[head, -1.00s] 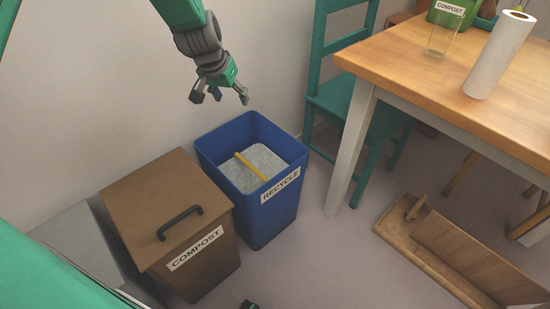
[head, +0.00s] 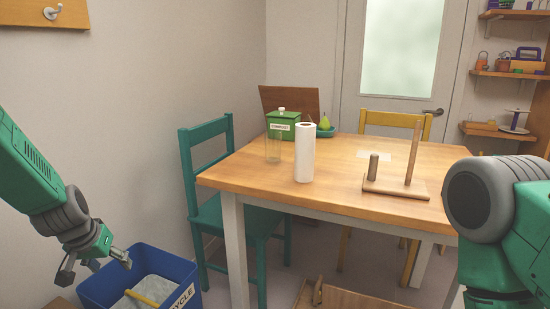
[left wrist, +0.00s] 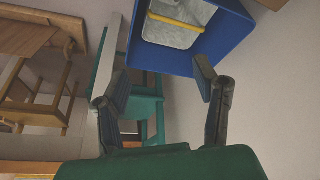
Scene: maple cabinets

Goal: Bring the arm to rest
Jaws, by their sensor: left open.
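My left gripper (head: 97,266) hangs at the lower left in the head view, over the near-left side of the blue recycle bin (head: 187,270). Its fingers are spread and nothing is between them. In the left wrist view the two open fingers (left wrist: 160,92) show with empty space between them. The blue bin (left wrist: 222,50) is beyond the fingertips there. A yellow stick (head: 143,298) lies on a grey-white surface inside the bin. Part of my other arm stands at the right edge of the head view; its gripper is out of view.
A wooden table (head: 345,150) carries a paper towel roll (head: 305,153), a clear glass (head: 273,148), a green compost box (head: 283,125) and a wooden stand (head: 397,187). A teal chair (head: 215,205) stands beside it, a yellow chair (head: 395,122) behind. A wooden piece (head: 355,299) lies low in front.

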